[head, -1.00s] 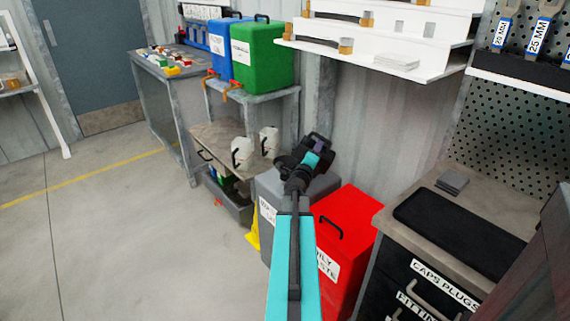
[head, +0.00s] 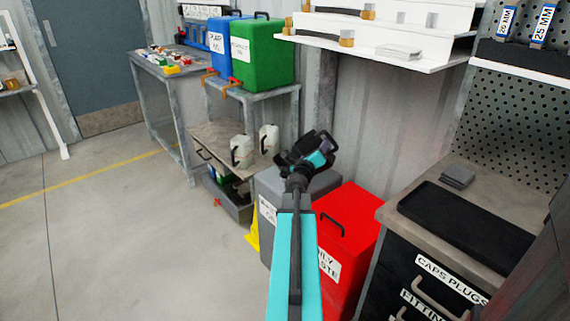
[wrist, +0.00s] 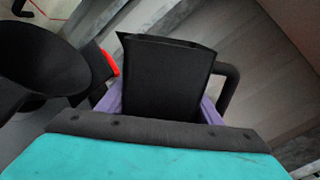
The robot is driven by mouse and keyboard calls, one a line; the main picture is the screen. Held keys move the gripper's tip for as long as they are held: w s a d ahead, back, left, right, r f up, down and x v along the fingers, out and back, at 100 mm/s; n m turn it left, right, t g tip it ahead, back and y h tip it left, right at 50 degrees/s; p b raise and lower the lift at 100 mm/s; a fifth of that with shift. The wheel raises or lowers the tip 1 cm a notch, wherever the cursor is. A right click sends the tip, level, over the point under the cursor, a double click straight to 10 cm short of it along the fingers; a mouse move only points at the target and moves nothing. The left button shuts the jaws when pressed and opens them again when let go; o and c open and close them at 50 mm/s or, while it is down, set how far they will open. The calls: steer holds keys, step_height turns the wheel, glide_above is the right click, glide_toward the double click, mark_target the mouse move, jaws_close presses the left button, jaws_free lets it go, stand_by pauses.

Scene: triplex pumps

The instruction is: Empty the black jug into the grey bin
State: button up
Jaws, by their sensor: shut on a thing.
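The black jug (wrist: 165,75) fills the middle of the wrist view, with its handle on the right. My gripper (wrist: 160,108) is shut on it, with purple pads on either side. In the head view my gripper (head: 322,152) is small and dark, over the grey bin (head: 268,192), and the jug is hard to make out from the gripper there. A black funnel-like opening (wrist: 40,60) lies left of the jug in the wrist view, apart from it. The inside of the jug is not visible.
A red bin (head: 345,235) stands right of the grey bin. A bench with drawers (head: 425,262) is at the right. A shelf with white jugs (head: 242,152) stands behind on the left, under blue and green containers (head: 262,55). The floor at left is clear.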

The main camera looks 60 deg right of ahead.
steer(key=shift+s+f+m+b, duration=0.1)
steer(key=shift+f+m+b, duration=0.4)
steer(key=shift+m+b, duration=0.15)
steer(key=shift+s+d+f+m+b, duration=0.15)
steer(key=shift+s+f+m+b, duration=0.45)
steer(key=shift+b, duration=0.65)
steer(key=f+b, duration=0.1)
steer(key=b, duration=0.1)
steer(key=f+m+b, duration=0.1)
steer(key=f+b, duration=0.1)
steer(key=f+m+b, duration=0.1)
steer(key=f+b, duration=0.1)
steer(key=shift+s+d+f, duration=0.1)
steer(key=shift+s, duration=0.3)
steer(key=shift+s+d+f+m+b, duration=0.15)
steer(key=shift+s+m+b, duration=0.2)
steer(key=shift+m+b, duration=0.55)
steer(key=shift+s+f+m+b, duration=0.1)
steer(key=shift+s+m+b, duration=0.2)
steer(key=shift+m+b, duration=0.55)
